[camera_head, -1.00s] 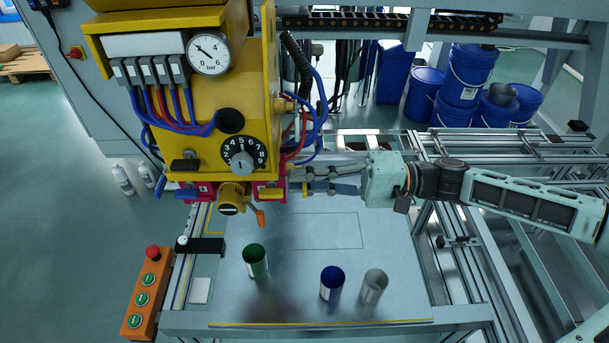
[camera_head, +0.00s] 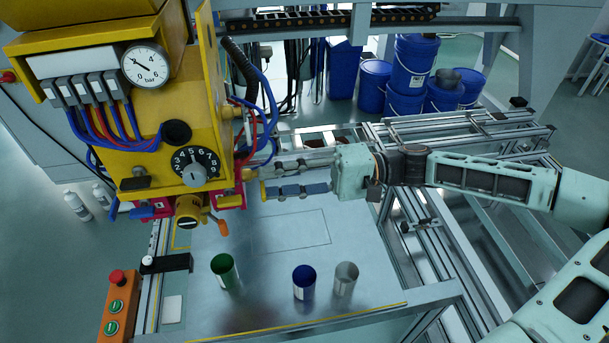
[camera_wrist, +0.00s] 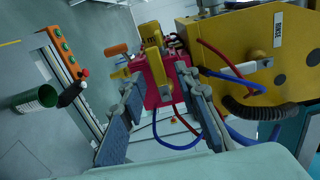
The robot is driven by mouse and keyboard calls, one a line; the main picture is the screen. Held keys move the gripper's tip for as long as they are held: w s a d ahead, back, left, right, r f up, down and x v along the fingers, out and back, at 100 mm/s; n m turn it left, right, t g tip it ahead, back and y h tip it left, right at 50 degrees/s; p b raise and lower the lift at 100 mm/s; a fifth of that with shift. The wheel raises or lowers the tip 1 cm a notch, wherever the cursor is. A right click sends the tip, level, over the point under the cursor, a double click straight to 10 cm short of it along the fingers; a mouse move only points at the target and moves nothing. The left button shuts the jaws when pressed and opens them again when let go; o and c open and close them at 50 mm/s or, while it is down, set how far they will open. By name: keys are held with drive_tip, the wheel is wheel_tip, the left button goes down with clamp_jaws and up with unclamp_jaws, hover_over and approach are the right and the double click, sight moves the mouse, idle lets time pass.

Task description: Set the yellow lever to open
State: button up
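The yellow lever (camera_wrist: 153,37) shows in the wrist view, mounted on a pink-red block (camera_wrist: 158,78) and pointing up in that picture. In the head view the block (camera_head: 230,191) sits low on the yellow panel, and the lever is small and hard to make out there. My gripper (camera_head: 262,181) is just right of the block. In the wrist view my gripper (camera_wrist: 160,88) is open, its two fingers well apart with the block between and beyond the tips. Nothing is held. I cannot tell whether a fingertip touches the block.
An orange-handled yellow valve (camera_head: 188,210) hangs beside the block. Blue and red hoses (camera_head: 262,120) run close above my fingers. A green cup (camera_head: 224,271), a blue cup (camera_head: 304,283) and a grey cup (camera_head: 345,279) stand on the table below. An orange button box (camera_head: 117,310) is at lower left.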

drive_tip(key=v, duration=0.9)
drive_tip(key=shift+d, duration=0.3)
